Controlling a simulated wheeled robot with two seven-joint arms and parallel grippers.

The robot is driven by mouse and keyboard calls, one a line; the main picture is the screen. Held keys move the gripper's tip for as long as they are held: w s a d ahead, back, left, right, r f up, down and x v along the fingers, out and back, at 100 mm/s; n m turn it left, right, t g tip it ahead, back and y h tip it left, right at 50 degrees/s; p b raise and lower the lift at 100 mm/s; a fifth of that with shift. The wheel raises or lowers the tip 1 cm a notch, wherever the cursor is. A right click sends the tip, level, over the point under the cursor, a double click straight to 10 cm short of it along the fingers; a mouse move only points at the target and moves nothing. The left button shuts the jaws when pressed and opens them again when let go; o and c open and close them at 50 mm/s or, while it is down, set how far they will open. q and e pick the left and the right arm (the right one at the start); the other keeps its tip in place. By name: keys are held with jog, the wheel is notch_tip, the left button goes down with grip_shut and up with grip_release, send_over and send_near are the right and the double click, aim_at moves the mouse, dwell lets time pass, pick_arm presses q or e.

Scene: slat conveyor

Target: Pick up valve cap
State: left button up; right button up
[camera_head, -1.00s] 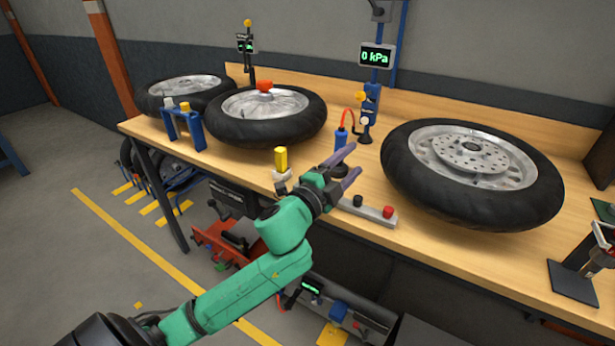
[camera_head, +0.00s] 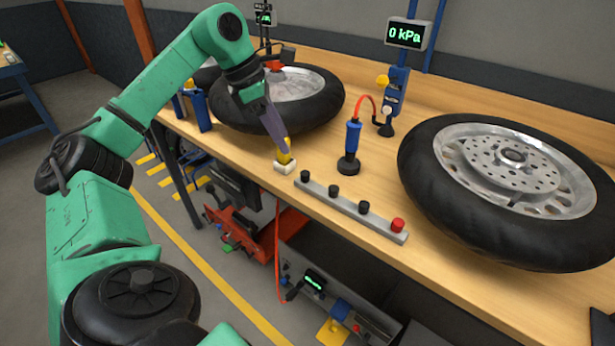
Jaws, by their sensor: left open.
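My left gripper (camera_head: 282,143) points down at a small yellow piece (camera_head: 286,158) on a white block (camera_head: 284,167) at the bench's front edge. Its purple-grey fingers overlap the yellow piece in view; whether they touch it I cannot tell. The jaws are open. No part is plainly marked as the valve cap. Small black cap-like pieces (camera_head: 335,191) stand on a grey bar (camera_head: 350,210) just right of the gripper, with a red one (camera_head: 398,225) at its right end. My right gripper is not in view.
A blue tool (camera_head: 352,138) with a red hose stands upright behind the bar. A large wheel (camera_head: 500,185) lies on the right, another (camera_head: 315,108) behind the gripper. A display (camera_head: 404,33) reads 0 kPa. Bare bench top (camera_head: 325,150) lies between gripper and blue tool.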

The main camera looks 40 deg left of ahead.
aim_at(304, 173)
pick_arm(q)
jog(key=x, duration=0.9)
jog(key=shift+d, duration=0.35)
jog(key=shift+w+f, duration=0.15)
jog(key=shift+f, duration=0.2)
grip_shut()
